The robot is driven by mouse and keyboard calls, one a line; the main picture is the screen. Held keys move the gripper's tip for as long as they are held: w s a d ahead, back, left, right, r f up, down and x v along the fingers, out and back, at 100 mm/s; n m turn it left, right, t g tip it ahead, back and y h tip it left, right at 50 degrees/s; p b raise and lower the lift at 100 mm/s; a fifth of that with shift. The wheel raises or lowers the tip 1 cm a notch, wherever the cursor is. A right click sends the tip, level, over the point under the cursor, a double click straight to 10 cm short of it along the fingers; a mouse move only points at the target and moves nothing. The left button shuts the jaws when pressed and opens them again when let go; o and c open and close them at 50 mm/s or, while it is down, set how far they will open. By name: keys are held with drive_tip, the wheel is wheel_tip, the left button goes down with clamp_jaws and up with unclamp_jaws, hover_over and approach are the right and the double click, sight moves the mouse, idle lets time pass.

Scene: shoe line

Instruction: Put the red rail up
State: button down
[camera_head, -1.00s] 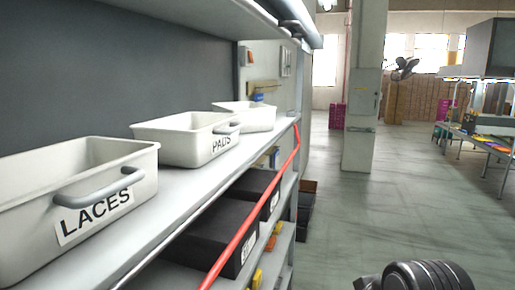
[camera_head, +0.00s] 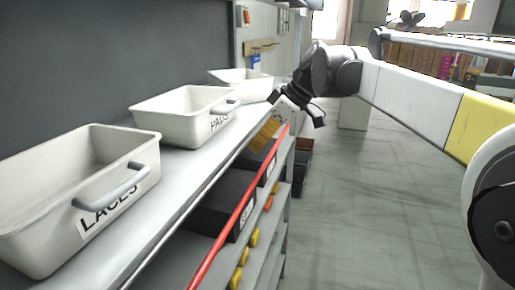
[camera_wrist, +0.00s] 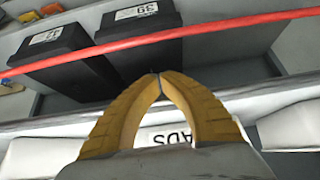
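The red rail (camera_head: 238,215) runs lengthwise along the front of the rack, below the edge of the shelf with the white bins. Its far end is near my gripper (camera_head: 256,149). In the wrist view the rail (camera_wrist: 150,38) crosses the whole upper part, in front of the black boxes. My gripper's yellow fingers (camera_wrist: 158,76) curve together and their tips meet, with nothing seen between them. The tips appear just short of the rail in that view; I cannot tell the depth gap. Nothing shows the rail held.
White bins marked LACES (camera_head: 143,165) and PADS (camera_head: 166,133) stand on the shelf (camera_head: 182,170), with another bin (camera_head: 262,86) behind. Black boxes (camera_head: 222,205) and yellow items (camera_head: 254,237) sit on lower shelves. The aisle floor (camera_head: 350,220) at right is clear.

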wheel_tip(320, 180, down, 6)
drive_tip(key=p, duration=0.3)
drive_tip(key=shift+w+a+f, duration=0.15)
drive_tip(key=shift+a+f, duration=0.1)
drive_tip(key=shift+a, duration=0.1)
drive_tip(key=shift+d+r, duration=0.1)
drive_tip(key=shift+d+h, duration=0.1)
drive_tip(key=shift+h, duration=0.3)
